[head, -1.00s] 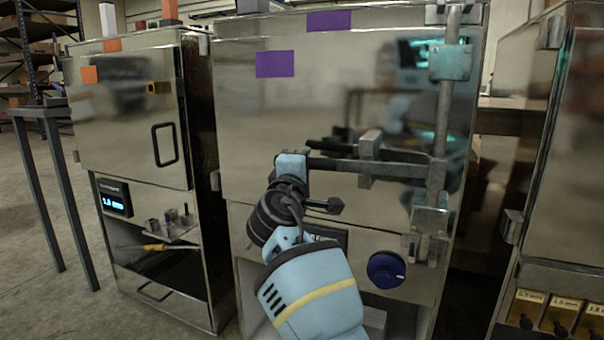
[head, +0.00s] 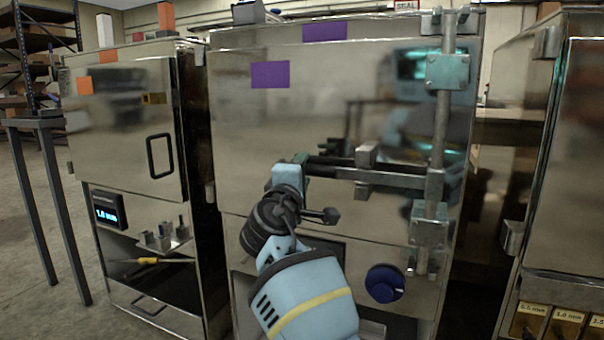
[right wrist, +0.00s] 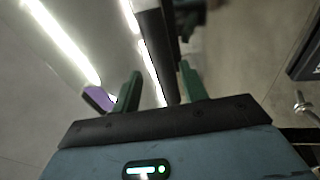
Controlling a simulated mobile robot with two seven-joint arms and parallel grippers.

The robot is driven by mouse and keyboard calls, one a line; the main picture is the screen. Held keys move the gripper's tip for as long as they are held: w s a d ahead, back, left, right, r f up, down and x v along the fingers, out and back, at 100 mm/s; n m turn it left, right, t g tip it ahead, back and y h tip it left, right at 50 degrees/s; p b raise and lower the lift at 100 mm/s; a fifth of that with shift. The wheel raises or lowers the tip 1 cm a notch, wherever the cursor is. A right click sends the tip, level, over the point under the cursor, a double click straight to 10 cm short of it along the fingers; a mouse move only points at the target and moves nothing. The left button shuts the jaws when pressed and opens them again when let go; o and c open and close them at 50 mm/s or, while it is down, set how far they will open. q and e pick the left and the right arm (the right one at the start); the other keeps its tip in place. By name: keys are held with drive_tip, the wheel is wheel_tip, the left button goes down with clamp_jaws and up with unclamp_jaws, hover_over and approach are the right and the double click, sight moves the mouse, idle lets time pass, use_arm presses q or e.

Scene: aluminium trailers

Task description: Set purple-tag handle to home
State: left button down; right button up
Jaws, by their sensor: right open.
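The purple-tag cabinet (head: 250,130) is a shiny metal box with a purple tag on its door (head: 270,74) and another at its top edge (head: 325,30). Its handle (head: 400,179) is a dark metal bar, roughly level, reaching left from a vertical rod (head: 441,130) at the door's right side. My right gripper (head: 325,158) is at the bar's left end. In the right wrist view its green fingers (right wrist: 160,88) are apart, with a dark bar (right wrist: 155,45) running between them. Contact cannot be told. My left gripper is out of view.
A blue knob (head: 384,283) sits below the handle. An orange-tag cabinet (head: 125,120) with a small display stands at the left. Another metal cabinet (head: 565,190) stands close at the right. Open floor shows at the far left.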

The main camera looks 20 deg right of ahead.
drive_tip(key=p+v, duration=0.3)
drive_tip(key=v, duration=0.4)
drive_tip(key=shift+s+a, duration=0.25)
drive_tip(key=shift+s, duration=0.05)
drive_tip(key=shift+f, duration=0.1)
